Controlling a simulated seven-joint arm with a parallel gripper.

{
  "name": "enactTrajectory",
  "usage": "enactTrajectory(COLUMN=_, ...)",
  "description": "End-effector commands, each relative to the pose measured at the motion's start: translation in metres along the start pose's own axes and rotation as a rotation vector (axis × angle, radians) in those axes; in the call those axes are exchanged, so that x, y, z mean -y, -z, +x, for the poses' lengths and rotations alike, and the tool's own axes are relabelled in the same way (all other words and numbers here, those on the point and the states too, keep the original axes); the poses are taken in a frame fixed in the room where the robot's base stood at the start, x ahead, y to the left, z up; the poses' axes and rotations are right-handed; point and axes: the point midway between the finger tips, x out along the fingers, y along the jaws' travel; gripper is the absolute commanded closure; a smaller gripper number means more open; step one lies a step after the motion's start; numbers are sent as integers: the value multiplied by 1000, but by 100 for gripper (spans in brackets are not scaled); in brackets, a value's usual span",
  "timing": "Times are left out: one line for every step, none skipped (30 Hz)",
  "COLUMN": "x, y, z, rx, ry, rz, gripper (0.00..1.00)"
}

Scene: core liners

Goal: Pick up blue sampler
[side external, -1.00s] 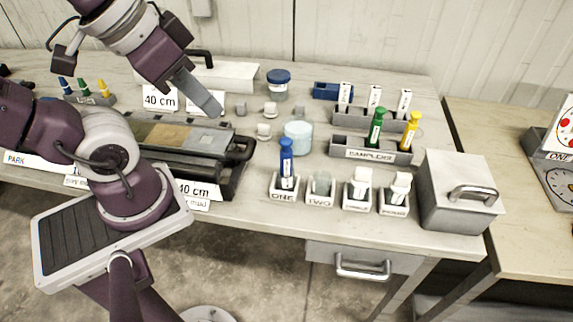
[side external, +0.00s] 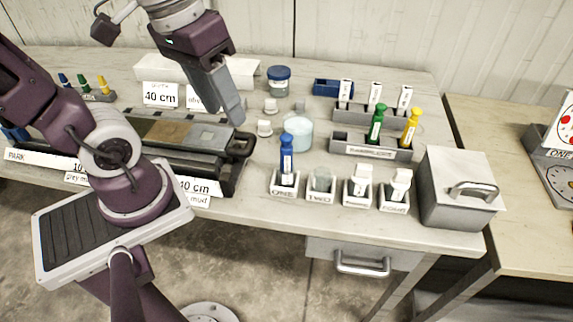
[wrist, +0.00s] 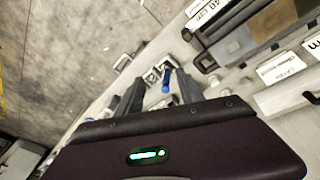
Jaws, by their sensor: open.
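Behind are a pale jar (side external: 299,136) and a rack (side external: 362,150) with green and yellow samplers. A grey metal box (side external: 456,200) stands at right. The black core tray (side external: 235,160) lies left.

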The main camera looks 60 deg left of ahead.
Motion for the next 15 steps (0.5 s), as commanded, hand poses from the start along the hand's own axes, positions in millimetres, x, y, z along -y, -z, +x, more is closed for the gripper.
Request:
enactTrajectory(x=1, y=10, z=11, rx=130, ry=-24, rz=-125, gripper=55)
enactTrajectory(x=1, y=16, z=18, rx=206, ry=-46, rz=-202, gripper=55)
enactTrajectory(x=1, y=25, z=26, rx=305, ry=-79, rz=-308, gripper=55)
enactTrajectory(x=2, y=32, z=33, rx=381, ry=-105, rz=-391, gripper=55)
enactTrajectory(x=3, y=39, z=40, rx=454, ry=-135, rz=-473, gripper=55)
enactTrajectory(x=6, y=50, z=51, rx=552, ry=-179, rz=-586, gripper=55)
enactTrajectory(x=9, y=59, z=59, rx=622, ry=-214, rz=-670, gripper=55)
enactTrajectory(x=13, y=67, z=67, rx=690, ry=-251, rz=-750, gripper=55)
enactTrajectory(x=18, y=77, z=78, rx=772, ry=-301, rz=-854, gripper=55)
enactTrajectory(x=23, y=84, z=87, rx=829, ry=-338, rz=-925, gripper=55)
enactTrajectory(x=28, y=91, z=94, rx=878, ry=-374, rz=-989, gripper=55)
enactTrajectory(x=35, y=98, z=104, rx=936, ry=-418, rz=-1064, gripper=55)
enactTrajectory(x=40, y=103, z=110, rx=972, ry=-447, rz=-1113, gripper=55)
enactTrajectory(x=44, y=106, z=116, rx=1004, ry=-472, rz=-1153, gripper=55)
enactTrajectory(x=48, y=110, z=122, rx=1035, ry=-501, rz=-1196, gripper=55)
